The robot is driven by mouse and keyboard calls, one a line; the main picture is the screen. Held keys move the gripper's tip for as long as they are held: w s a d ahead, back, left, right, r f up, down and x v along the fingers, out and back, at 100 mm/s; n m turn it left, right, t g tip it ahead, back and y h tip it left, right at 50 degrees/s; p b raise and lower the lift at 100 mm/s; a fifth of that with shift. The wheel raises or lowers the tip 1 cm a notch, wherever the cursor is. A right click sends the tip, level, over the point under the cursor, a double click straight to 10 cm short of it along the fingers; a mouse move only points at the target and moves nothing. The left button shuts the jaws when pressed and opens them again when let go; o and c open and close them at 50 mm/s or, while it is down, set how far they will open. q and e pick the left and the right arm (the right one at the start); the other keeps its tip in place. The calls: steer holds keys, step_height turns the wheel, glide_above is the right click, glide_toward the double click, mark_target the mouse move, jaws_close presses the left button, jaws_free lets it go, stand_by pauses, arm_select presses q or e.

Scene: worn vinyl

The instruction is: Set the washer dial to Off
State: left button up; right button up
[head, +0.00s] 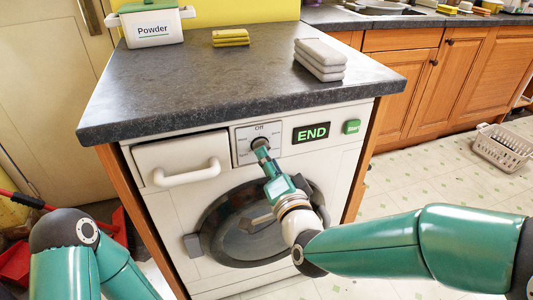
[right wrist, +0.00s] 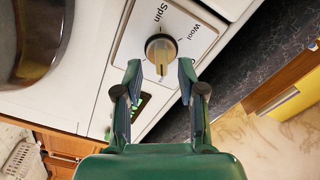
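The washer dial (head: 257,144) is a dark round knob on the pale panel, with the label Off above it in the head view. In the right wrist view the dial (right wrist: 161,48) has a pale ridge running toward the gripper, and the labels Spin and Wool show beside it. My right gripper (head: 262,150) is at the dial in the head view. In the right wrist view its fingers (right wrist: 159,68) are apart, one on each side of the dial's near edge; contact is not clear. My left arm shows at the lower left; its gripper is out of view.
The washer's display (head: 311,132) reads END, beside a green Start button (head: 352,126). A drawer handle (head: 187,174) sticks out left of the dial. The round door (head: 236,217) is below. The dark countertop (head: 190,85) overhangs the panel and holds grey folded cloths (head: 320,58).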

steer(key=shift+x, duration=1.4)
steer(key=shift+c, duration=0.3)
jaws_close()
